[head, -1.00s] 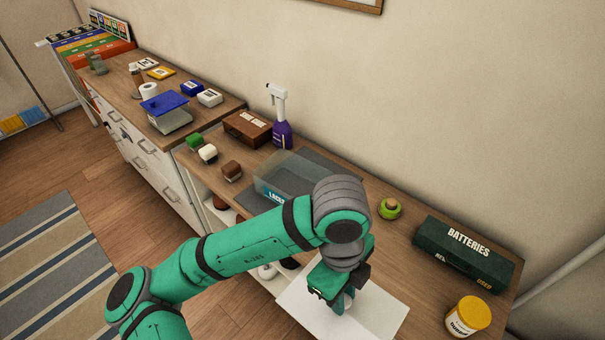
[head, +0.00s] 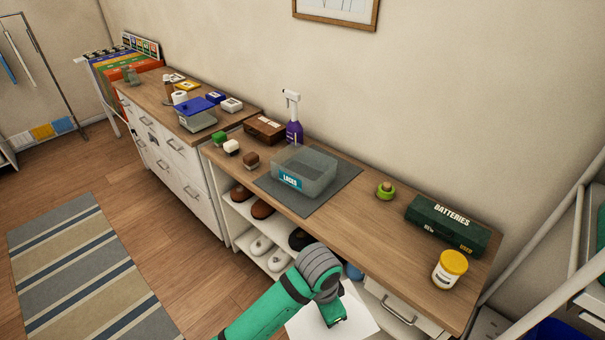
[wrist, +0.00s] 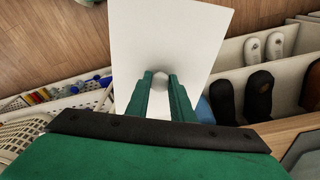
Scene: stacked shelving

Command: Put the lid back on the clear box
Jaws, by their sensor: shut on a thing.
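The clear box (head: 322,182), with a blue "LACES" label, stands open on a dark grey mat (head: 343,196) on the wooden bench. Its inside looks empty. A flat white lid (head: 364,312) is out in front of the bench, nearer to me and apart from the box. My gripper (wrist: 160,80) is shut on the lid's small pale knob, its green fingers on either side. The lid also shows in the wrist view (wrist: 170,35).
On the bench, a green round item (head: 386,191), a green batteries box (head: 447,224) and a yellow-lidded jar (head: 450,270) stand right of the clear box. A spray bottle (head: 294,122) and brown box (head: 264,130) are behind it. Shoes fill the shelves below. Floor on the left is open.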

